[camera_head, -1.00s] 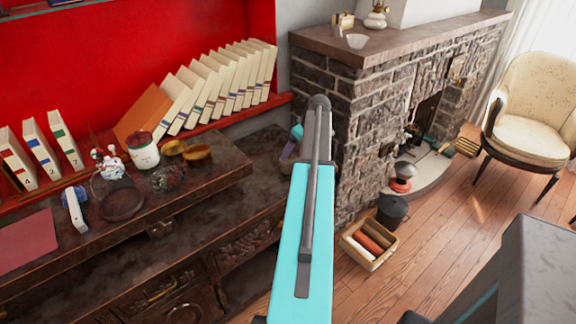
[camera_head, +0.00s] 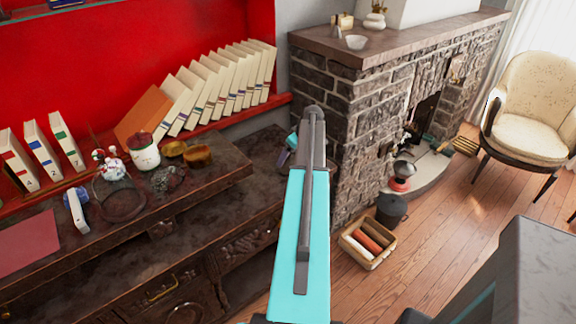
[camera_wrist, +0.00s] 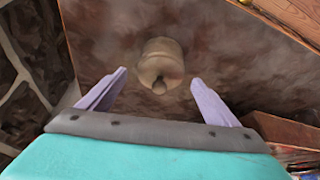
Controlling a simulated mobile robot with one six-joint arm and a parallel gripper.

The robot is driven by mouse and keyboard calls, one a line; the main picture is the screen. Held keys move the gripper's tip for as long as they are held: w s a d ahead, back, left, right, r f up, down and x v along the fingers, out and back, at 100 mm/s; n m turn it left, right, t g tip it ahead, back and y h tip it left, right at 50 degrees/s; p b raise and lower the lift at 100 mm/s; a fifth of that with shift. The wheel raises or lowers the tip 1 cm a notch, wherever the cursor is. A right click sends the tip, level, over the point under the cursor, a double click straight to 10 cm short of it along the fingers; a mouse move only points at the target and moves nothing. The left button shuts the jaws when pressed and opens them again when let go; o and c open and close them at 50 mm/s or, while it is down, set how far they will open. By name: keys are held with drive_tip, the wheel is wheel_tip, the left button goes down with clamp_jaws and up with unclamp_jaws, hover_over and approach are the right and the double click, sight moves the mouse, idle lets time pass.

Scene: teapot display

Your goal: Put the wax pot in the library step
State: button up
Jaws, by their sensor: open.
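A small beige pot with a knob on top (camera_wrist: 161,65), likely the wax pot, stands on a dark, worn surface in the wrist view. My gripper (camera_wrist: 158,78) is open, its two pale lavender fingers apart on either side of the pot's near end, with no visible contact. In the head view my gripper (camera_head: 287,149) is at the right end of the dark wooden sideboard (camera_head: 215,215), mostly hidden behind my turquoise arm; the pot is not visible there. I cannot tell which piece is the library step.
The raised tier holds a lidded white jar (camera_head: 145,152), brass tins (camera_head: 197,155) and a glass dish (camera_head: 118,200). Leaning books (camera_head: 215,85) stand behind. The stone fireplace (camera_head: 350,130) rises close on the right. A basket (camera_head: 368,244) sits on the floor.

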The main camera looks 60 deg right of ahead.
drive_tip(key=shift+p+x, duration=0.3)
drive_tip(key=shift+x, duration=1.2)
drive_tip(key=shift+c, duration=0.3)
drive_tip(key=c, duration=1.6)
drive_tip(key=shift+o, duration=0.2)
drive_tip(key=shift+r, duration=0.2)
drive_tip(key=shift+r+b, duration=0.5)
drive_tip(key=shift+r, duration=0.25)
drive_tip(key=shift+r+b, duration=0.35)
drive_tip(key=shift+r, duration=0.55)
drive_tip(key=s+a+r+b, duration=0.1)
drive_tip(key=s+a+b, duration=0.2)
drive_tip(key=s+a, duration=0.6)
drive_tip(key=s, duration=0.3)
drive_tip(key=shift+s+a+r, duration=0.2)
drive_tip(key=shift+s+a, duration=0.1)
drive_tip(key=shift+s, duration=0.1)
